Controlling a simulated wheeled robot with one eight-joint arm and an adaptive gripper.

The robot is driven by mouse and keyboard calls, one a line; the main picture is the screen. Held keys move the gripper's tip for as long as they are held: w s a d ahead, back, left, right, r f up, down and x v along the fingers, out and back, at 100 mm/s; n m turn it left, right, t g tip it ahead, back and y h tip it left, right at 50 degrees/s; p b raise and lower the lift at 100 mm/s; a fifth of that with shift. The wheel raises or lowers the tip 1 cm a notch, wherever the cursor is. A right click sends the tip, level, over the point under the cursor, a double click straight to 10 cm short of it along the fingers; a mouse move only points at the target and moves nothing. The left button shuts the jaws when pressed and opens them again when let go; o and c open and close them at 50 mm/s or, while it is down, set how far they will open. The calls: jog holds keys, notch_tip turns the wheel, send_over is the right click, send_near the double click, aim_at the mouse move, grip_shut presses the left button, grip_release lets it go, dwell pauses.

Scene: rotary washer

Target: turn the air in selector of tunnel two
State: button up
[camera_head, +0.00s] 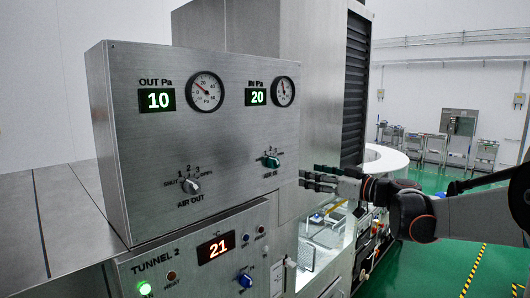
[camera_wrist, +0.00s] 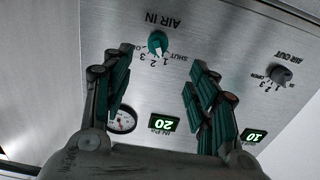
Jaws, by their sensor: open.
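The green AIR IN selector (camera_head: 271,161) is on the right half of the upper steel panel, above the TUNNEL 2 label (camera_head: 155,260). In the wrist view the panel appears upside down, and the AIR IN selector (camera_wrist: 157,42) shows beyond and between the fingers. My gripper (camera_head: 312,179) is to the right of the panel in the head view, apart from the selector. In the wrist view my gripper (camera_wrist: 160,82) has its two green-padded fingers wide apart with nothing between them.
The grey AIR OUT selector (camera_head: 190,186) is left of AIR IN. Above are the OUT display (camera_head: 157,100) reading 10, the IN display (camera_head: 256,97) reading 20, and two dials. The lower panel has a display (camera_head: 216,248) reading 21 and a blue knob (camera_head: 245,280). Open floor lies right.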

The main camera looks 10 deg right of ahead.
aim_at(278, 165)
jog(key=x, duration=0.4)
jog(key=p+x, duration=0.1)
jog(key=x, duration=0.4)
jog(key=p+x, duration=0.1)
jog(key=x, duration=0.3)
jog(key=shift+w+a+r, duration=0.2)
jog(key=shift+w+r, duration=0.15)
jog(key=shift+r, duration=0.05)
jog(key=c, duration=1.1)
